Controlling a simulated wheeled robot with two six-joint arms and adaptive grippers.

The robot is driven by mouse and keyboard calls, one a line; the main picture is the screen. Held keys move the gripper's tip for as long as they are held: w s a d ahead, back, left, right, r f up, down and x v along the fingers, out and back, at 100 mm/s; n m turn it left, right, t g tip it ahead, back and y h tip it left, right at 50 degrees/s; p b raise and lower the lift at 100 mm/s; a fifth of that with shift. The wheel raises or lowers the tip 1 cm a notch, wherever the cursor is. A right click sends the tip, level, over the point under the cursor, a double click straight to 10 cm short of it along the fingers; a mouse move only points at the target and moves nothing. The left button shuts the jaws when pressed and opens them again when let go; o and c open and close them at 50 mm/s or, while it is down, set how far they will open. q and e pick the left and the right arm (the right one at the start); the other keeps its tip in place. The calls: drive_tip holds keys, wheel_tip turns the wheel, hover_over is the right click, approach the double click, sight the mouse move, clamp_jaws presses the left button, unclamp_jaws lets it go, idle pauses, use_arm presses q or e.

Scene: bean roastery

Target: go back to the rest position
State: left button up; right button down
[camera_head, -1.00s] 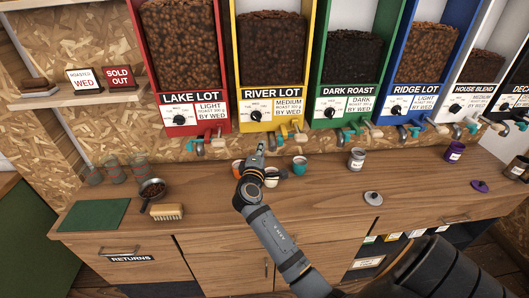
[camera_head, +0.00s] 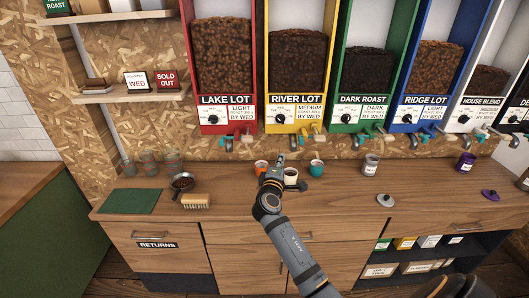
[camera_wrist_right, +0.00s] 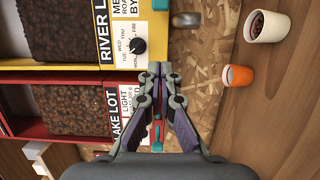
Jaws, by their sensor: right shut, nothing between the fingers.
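My right gripper (camera_head: 281,160) is at the middle of the counter in the head view, in front of the cups and below the River Lot dispenser. In the right wrist view its fingers (camera_wrist_right: 160,72) are together with nothing between them. An orange cup (camera_head: 261,167) stands just left of it, and a white cup (camera_head: 291,177) just right, partly hidden by the arm. The orange cup (camera_wrist_right: 238,75) and the white cup (camera_wrist_right: 267,26) also show in the right wrist view, apart from the fingers. My left gripper is not in view.
A teal cup (camera_head: 316,167), a grey canister (camera_head: 370,164) and a lid (camera_head: 385,199) stand to the right. A pan (camera_head: 182,182), a brush (camera_head: 196,201) and a green mat (camera_head: 133,201) lie left. Bean dispensers (camera_head: 296,114) hang above the counter. The front middle counter (camera_head: 345,205) is clear.

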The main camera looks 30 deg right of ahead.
drive_tip(key=s+a+f+m+g+y, duration=0.4)
drive_tip(key=s+f+m+g+y, duration=0.1)
drive_tip(key=s+f, duration=0.7)
drive_tip(key=s+a+f+m+g+y, duration=0.25)
drive_tip(key=s+a, duration=0.35)
drive_tip(key=s, duration=0.3)
drive_tip(key=s+a+f+m+g+y, duration=0.1)
drive_tip(key=s+a+f+g+y, duration=0.1)
drive_tip(key=s+a+f+y, duration=0.5)
drive_tip(key=s+d+f+g+h+b, duration=0.1)
drive_tip(key=s+d+f, duration=0.1)
drive_tip(key=f, duration=1.1)
drive_tip(key=s+d+f+h+b, duration=0.1)
drive_tip(key=s+d+f+h, duration=0.15)
drive_tip(key=f, duration=1.05)
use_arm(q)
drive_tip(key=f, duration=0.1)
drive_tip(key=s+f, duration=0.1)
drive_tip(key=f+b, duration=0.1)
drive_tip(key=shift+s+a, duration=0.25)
use_arm(e)
drive_tip(key=s+f+g, duration=0.1)
drive_tip(key=s+f, duration=1.5)
drive_tip(key=s, duration=0.2)
drive_tip(key=shift+s+d+f+y, duration=0.15)
drive_tip(key=shift+s+y, duration=0.05)
drive_tip(key=shift+y, duration=0.2)
